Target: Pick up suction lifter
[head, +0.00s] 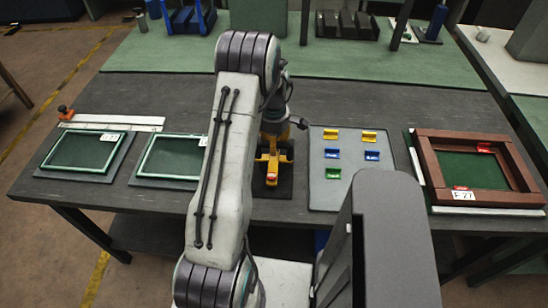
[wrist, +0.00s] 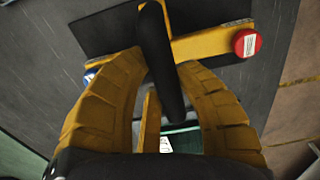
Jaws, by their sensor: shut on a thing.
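The suction lifter shows in the wrist view as a black handle (wrist: 158,50) over a yellow bar (wrist: 210,43) with a red cap (wrist: 247,42) at its right end. My gripper (wrist: 162,68) has its two yellow fingers on either side of the black handle and is shut on it. In the head view, my gripper (head: 273,146) is over the lifter (head: 271,178), above a dark pad at the middle of the table. My arm and gripper hide much of the lifter there. I cannot tell whether it touches the pad.
Two green-panelled frames (head: 83,151) lie at the left of the dark table (head: 135,90). A grey board (head: 340,192) with small coloured clamps lies right of the lifter. A brown frame (head: 436,178) around a green panel is farther right. A green bench stands behind.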

